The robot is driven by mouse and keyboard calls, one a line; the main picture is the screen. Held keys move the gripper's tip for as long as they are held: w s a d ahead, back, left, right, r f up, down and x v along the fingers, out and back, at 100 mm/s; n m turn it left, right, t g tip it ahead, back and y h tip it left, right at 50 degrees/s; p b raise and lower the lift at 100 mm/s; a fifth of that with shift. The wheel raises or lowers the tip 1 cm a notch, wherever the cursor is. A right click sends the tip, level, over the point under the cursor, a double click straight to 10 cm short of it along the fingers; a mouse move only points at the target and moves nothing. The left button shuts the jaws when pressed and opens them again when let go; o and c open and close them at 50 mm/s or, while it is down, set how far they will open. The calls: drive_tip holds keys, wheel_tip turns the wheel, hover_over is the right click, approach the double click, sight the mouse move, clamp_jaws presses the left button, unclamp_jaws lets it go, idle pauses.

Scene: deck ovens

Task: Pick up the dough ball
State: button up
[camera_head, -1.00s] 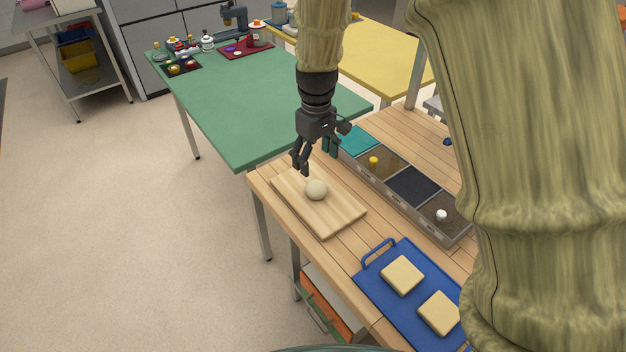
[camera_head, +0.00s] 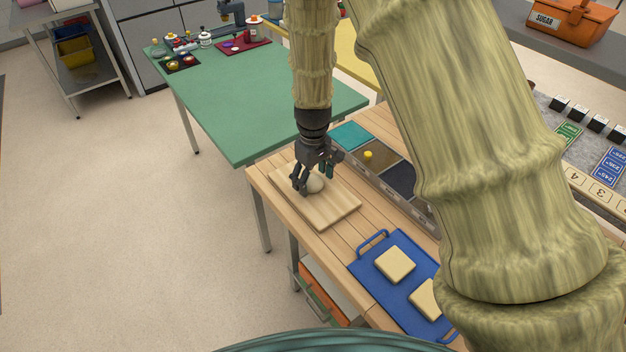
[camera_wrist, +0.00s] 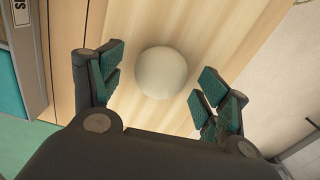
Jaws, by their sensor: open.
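The pale round dough ball (camera_head: 315,183) sits on a light wooden board (camera_head: 329,211) on the wooden worktable. My gripper (camera_head: 304,188) is low over the board at the ball and hides its left part in the head view. In the wrist view the dough ball (camera_wrist: 161,73) shows whole, between and a little beyond the green-padded fingers of my gripper (camera_wrist: 160,92). The fingers are open, with gaps to the ball on both sides. I cannot tell the exact height of the fingertips above the board.
A blue tray (camera_head: 376,279) with two pale square slabs lies at the table's front. A row of sectioned bins (camera_head: 377,172) runs along the right of the board. A green table (camera_head: 250,110) stands behind. My arm hides part of the right side.

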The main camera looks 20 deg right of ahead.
drive_tip(key=shift+s+f, duration=0.15)
drive_tip(key=shift+f, duration=0.15)
drive_tip(key=shift+c, duration=0.4)
drive_tip(key=c, duration=1.1)
drive_tip(key=shift+o, duration=0.2)
